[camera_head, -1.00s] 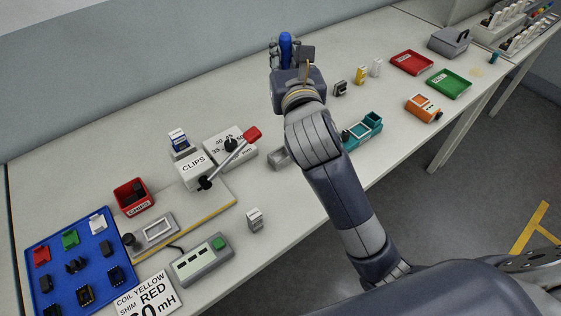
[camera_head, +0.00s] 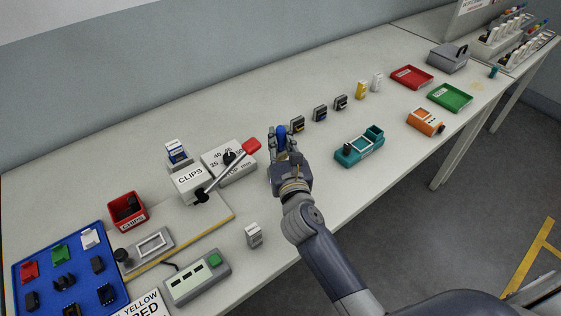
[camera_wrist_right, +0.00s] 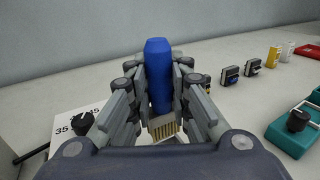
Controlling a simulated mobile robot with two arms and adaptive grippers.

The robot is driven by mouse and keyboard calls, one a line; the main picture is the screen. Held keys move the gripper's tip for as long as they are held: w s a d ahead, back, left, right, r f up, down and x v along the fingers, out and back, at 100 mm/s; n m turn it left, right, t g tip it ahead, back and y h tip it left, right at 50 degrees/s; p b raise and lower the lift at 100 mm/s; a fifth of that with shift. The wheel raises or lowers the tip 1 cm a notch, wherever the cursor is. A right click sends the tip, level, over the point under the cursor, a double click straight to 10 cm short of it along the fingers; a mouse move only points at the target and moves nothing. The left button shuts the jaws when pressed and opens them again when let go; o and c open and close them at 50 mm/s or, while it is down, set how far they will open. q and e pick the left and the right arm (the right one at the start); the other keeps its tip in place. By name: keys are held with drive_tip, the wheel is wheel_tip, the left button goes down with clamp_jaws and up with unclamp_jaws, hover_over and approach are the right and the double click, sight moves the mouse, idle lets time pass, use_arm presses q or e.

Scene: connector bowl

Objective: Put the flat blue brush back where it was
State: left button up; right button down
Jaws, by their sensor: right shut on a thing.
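The flat blue brush is held in my right gripper (camera_head: 281,146). Its blue handle (camera_head: 281,134) shows above the fingers in the head view. In the right wrist view the blue brush (camera_wrist_right: 158,75) stands roughly upright between the two finger sets of the right gripper (camera_wrist_right: 160,95), with pale bristles at its lower, near end. The gripper is above the table, just right of the white dial box (camera_head: 228,162). What lies directly under the gripper is mostly hidden by the hand. My left gripper is not in view.
Several small dark blocks (camera_head: 320,114) stand behind and right of the gripper. A teal fixture (camera_head: 359,147) is to the right. The red-handled lever (camera_head: 252,146) is close on the left. A grey-white block (camera_head: 254,235) stands near the front edge. Table between gripper and teal fixture is clear.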

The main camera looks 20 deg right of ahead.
sight(281, 159)
drive_tip(key=shift+f+b, duration=1.15)
drive_tip(key=shift+f, duration=2.05)
drive_tip(key=shift+f, duration=0.15)
drive_tip(key=c, duration=1.5)
unclamp_jaws()
drive_tip(key=shift+r, duration=0.2)
drive_tip(key=s, duration=0.3)
drive_tip(key=s+a+b, duration=0.1)
drive_tip(key=s, duration=0.3)
drive_tip(key=s+b, duration=0.1)
drive_tip(key=s, duration=0.2)
drive_tip(key=shift+s+a+f, duration=0.1)
drive_tip(key=shift+s+a, duration=0.05)
drive_tip(key=shift+s, duration=0.2)
drive_tip(key=shift+s+a, duration=0.1)
drive_tip(key=shift+s, duration=0.55)
